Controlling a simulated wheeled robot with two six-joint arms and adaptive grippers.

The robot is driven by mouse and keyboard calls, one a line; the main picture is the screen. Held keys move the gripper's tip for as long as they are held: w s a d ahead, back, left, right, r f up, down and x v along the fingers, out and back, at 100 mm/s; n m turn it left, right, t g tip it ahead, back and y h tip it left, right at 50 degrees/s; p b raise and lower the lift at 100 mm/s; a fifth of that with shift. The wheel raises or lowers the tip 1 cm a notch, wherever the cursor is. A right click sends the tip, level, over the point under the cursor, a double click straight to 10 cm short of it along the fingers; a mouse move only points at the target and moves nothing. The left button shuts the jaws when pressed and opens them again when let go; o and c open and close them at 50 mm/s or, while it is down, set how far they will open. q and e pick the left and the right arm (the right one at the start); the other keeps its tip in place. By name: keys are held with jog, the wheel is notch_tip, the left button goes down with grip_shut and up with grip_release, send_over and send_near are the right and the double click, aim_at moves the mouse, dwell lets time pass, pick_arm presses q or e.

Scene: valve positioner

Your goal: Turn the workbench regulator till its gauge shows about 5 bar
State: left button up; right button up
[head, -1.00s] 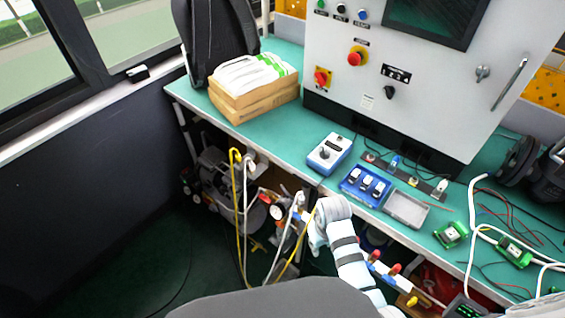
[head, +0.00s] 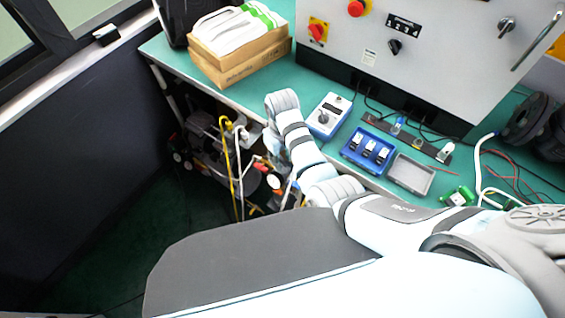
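My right arm (head: 298,145) comes in from the lower right and reaches to the bench's front edge. Its rounded end joint (head: 282,102) is over that edge, left of a small blue-and-white box with a dial. The fingers of my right gripper cannot be made out, so I cannot tell whether it is open or shut. My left gripper is not in view. A small round part with red on it (head: 273,181) shows below the bench, just left of my arm. It may be the gauge, but no needle or reading is legible. I cannot pick out the regulator knob with certainty; my arm covers part of that area.
The green workbench (head: 232,98) carries a cardboard box (head: 240,62), the blue-and-white box (head: 329,115), a blue tray (head: 367,150), a grey tray (head: 411,174) and a large control cabinet (head: 440,75). Yellow and white hoses (head: 232,165) hang below the front edge.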

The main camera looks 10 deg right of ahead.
aim_at(281, 159)
jog(key=f, duration=0.1)
jog(key=w+f, duration=0.1)
jog(key=f, duration=0.1)
jog(key=shift+w+d+f, duration=0.1)
jog(key=shift+w, duration=0.1)
jog(key=shift+w+f, duration=0.2)
jog(key=shift+w, duration=0.1)
jog(key=shift+s+r, duration=0.1)
jog(key=shift+s, duration=0.05)
jog(key=shift+s+r, duration=0.1)
jog(key=shift+s, duration=0.05)
jog(key=c, duration=0.3)
jog(key=shift+s, duration=0.1)
jog(key=c, duration=0.4)
grip_shut()
jog(key=shift+r+m+p, duration=0.25)
jog(key=shift+m+p, duration=0.35)
jog(key=shift+f, duration=0.25)
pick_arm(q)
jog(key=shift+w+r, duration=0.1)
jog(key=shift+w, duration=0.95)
pick_arm(e)
jog(key=o, duration=0.7)
grip_release()
